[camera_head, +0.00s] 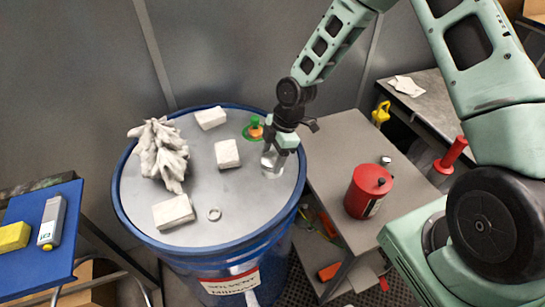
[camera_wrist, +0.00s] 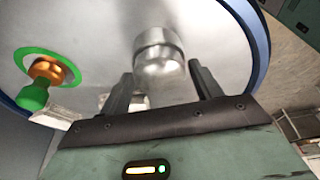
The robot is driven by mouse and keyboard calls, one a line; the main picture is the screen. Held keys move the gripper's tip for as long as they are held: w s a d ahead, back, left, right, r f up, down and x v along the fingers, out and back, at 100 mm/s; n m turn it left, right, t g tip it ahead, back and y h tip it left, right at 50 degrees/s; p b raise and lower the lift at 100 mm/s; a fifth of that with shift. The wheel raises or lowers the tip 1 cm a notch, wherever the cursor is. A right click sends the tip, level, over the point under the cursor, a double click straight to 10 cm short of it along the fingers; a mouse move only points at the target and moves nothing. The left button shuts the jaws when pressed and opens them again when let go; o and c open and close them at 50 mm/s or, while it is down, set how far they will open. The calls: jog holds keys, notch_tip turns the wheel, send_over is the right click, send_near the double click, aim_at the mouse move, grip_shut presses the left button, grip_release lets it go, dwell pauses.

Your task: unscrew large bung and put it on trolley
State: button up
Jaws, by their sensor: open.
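The large bung is a silver metal cylinder (camera_wrist: 158,52) standing on the grey lid of the blue drum (camera_head: 205,235). In the head view the bung (camera_head: 272,165) is near the lid's right side, partly hidden by my gripper. My gripper (camera_head: 278,152) is open just above it. In the wrist view the fingers of my gripper (camera_wrist: 164,82) are on either side of the bung's near end, with gaps showing. A grey-topped stand with a lower shelf (camera_head: 335,138) is right of the drum, and a blue-topped one (camera_head: 72,205) is at the left; I cannot tell which is the trolley.
The lid also bears a crumpled grey rag (camera_head: 160,155), several pale blocks (camera_head: 174,212), a small ring (camera_head: 214,214) and a green-and-orange fitting (camera_head: 254,130). A red can (camera_head: 368,190) and a small metal cap (camera_head: 386,160) occupy the grey stand; its far left top is clear.

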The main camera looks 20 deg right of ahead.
jog(key=shift+s+f+m+t+b, duration=0.15)
jog(key=shift+m+t+b, duration=0.25)
jog(key=shift+m, duration=0.6)
jog(key=m+b, duration=0.1)
jog(key=m, duration=0.1)
jog(key=shift+m+t, duration=0.3)
jog(key=shift+m, duration=0.1)
jog(key=shift+a+m+t+h+b, duration=0.1)
jog(key=shift+m+t+h+b, duration=0.2)
jog(key=shift+m+b, duration=0.65)
jog(key=m, duration=0.2)
jog(key=shift+m, duration=0.35)
jog(key=c, duration=0.6)
jog(key=shift+r+n+p, duration=0.3)
jog(key=shift+n+p, duration=0.25)
jog(key=shift+n, duration=0.65)
jog(key=shift+c, duration=0.2)
jog(key=shift+n+p, duration=0.35)
jog(key=shift+n, duration=0.35)
jog(key=shift+f+n+g, duration=0.15)
jog(key=shift+n+g, duration=0.25)
jog(key=shift+n, duration=0.1)
